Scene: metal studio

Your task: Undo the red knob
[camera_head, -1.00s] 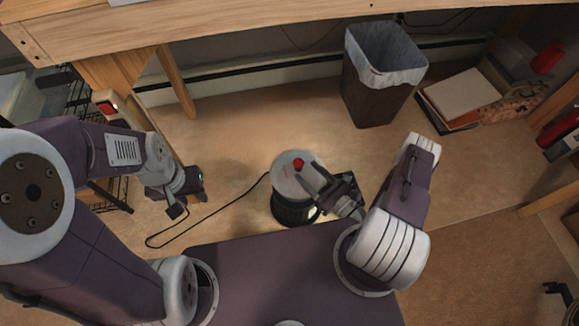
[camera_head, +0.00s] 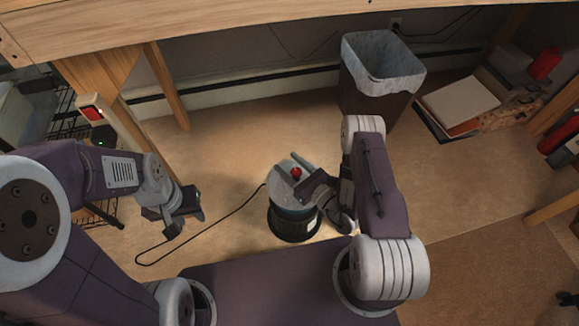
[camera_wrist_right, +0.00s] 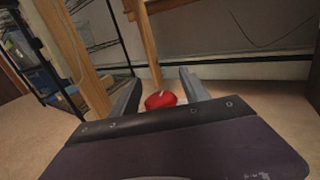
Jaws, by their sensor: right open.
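The red knob (camera_head: 296,173) sits on the pale round top of a dark canister (camera_head: 292,224) on the floor. It also shows in the right wrist view (camera_wrist_right: 161,99), low between the two fingers. My right gripper (camera_head: 286,161) is open over the canister top, with one finger on each side of the knob. A gap shows beside the knob, and its lower part is hidden by my gripper body in the wrist view. My left gripper (camera_head: 172,222) hangs to the left, away from the canister; its finger opening is unclear.
A black cable (camera_head: 205,238) runs from the canister leftward over the floor. A wooden bench (camera_head: 200,32) spans the back, with a leg (camera_head: 167,88) behind. A lined waste bin (camera_head: 380,70) and a stack of books (camera_head: 458,103) stand at back right.

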